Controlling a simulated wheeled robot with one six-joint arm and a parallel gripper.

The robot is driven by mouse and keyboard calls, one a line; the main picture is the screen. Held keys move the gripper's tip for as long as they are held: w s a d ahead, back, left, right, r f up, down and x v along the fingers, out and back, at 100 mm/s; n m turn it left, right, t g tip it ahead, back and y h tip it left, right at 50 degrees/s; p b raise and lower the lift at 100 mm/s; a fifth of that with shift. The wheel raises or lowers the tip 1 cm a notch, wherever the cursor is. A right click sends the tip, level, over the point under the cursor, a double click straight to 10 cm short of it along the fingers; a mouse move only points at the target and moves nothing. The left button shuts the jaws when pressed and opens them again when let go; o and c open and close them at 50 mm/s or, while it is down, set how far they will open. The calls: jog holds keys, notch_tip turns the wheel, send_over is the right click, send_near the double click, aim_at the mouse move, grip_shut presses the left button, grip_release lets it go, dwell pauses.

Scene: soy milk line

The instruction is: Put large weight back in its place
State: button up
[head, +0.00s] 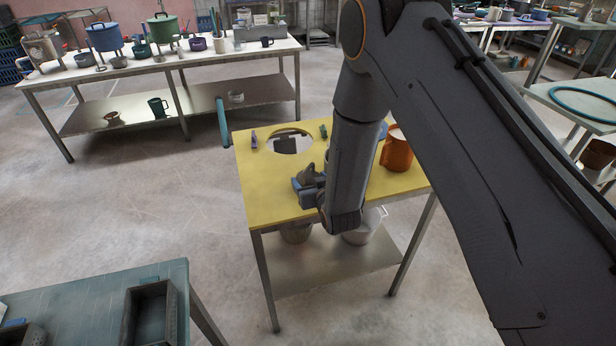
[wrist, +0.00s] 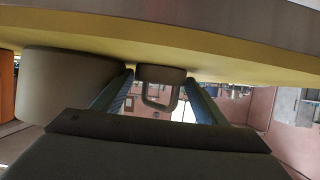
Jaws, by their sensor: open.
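My gripper (head: 308,186) is low over the yellow table, its blue fingers open. In the wrist view, which looks upside down, a small grey piece with a loop handle (wrist: 160,73) shows between the fingers (wrist: 160,100). Whether the fingers touch it, I cannot tell. A grey, knobbed piece (head: 307,172) shows at the gripper in the head view, partly covered. A bigger grey cylinder (wrist: 65,82) stands beside the fingers at left in the wrist view; my arm seems to hide it in the head view. Which of these is the large weight, I cannot tell.
The yellow table (head: 275,205) has a round opening (head: 290,141) near its back. An orange jug (head: 397,152) stands at its right. A metal bucket (head: 362,228) sits below. A long bench (head: 75,72) with pots stands behind, and a teal table (head: 90,285) at front left.

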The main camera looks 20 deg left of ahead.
jog(key=shift+f, duration=0.1)
jog(key=c, duration=1.4)
jog(key=shift+w+a, duration=0.1)
jog(key=shift+w, duration=0.05)
jog(key=shift+c, duration=1.3)
jog(key=shift+r, duration=0.25)
